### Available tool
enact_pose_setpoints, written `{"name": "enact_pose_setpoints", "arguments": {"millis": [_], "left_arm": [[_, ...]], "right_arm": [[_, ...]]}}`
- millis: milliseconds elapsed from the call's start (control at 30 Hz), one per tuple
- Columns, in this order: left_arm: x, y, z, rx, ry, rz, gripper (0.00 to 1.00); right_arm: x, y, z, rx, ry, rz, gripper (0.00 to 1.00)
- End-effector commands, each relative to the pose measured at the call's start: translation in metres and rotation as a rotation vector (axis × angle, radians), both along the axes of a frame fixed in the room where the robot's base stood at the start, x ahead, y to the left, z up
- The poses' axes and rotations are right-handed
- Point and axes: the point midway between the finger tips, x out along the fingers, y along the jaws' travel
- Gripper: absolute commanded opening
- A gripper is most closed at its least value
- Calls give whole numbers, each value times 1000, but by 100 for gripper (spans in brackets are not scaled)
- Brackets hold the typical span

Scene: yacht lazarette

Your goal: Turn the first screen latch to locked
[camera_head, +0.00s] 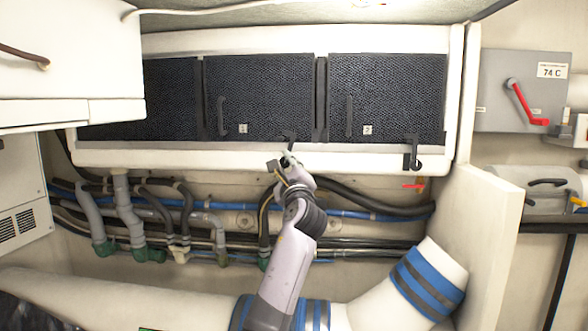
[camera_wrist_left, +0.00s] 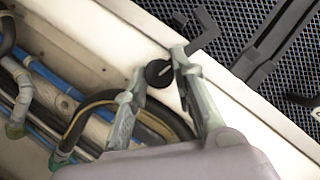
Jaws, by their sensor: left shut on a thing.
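The first screen (camera_head: 262,85) is a black mesh panel with a "1" label, set in a white frame. Its latch (camera_head: 290,141) is a small dark piece at the panel's lower right edge, partly hidden by my gripper. In the left wrist view the latch shows a round black knob (camera_wrist_left: 158,74) and a dark bent lever (camera_wrist_left: 204,27) reaching over the mesh edge. My left gripper (camera_head: 285,161) comes from below. In the wrist view its fingers (camera_wrist_left: 159,63) stand on either side of the knob, shut on the latch. My right gripper is not in view.
The second screen (camera_head: 385,90) has its own black latch (camera_head: 413,152) at lower right. Hoses and pipes (camera_head: 140,215) run below the frame, close to my left arm. A grey switch box with a red handle (camera_head: 523,103) is at right. A white cabinet (camera_head: 60,60) juts in at left.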

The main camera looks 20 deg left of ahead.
Motion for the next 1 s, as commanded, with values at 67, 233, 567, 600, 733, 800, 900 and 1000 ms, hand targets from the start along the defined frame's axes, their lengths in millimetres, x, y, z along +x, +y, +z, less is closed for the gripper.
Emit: {"name": "enact_pose_setpoints", "arguments": {"millis": [67, 233, 567, 600, 733, 800, 900, 1000], "left_arm": [[1, -2, 0, -61, -18, -4, 0], [1, -2, 1, -171, -47, -3, 0], [1, -2, 1, -286, -81, -1, 0], [1, -2, 1, -292, -83, -1, 0], [1, -2, 1, -303, -86, -1, 0], [1, -2, 1, -306, -86, 0, 0], [1, -2, 1, -307, -86, -1, 0], [1, -2, 1, -306, -86, 0, 0]], "right_arm": [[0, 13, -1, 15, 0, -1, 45], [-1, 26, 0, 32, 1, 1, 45], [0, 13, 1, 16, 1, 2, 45], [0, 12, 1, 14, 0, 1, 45], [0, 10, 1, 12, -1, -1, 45], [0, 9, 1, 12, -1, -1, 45], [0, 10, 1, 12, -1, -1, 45], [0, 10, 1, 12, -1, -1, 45]]}}
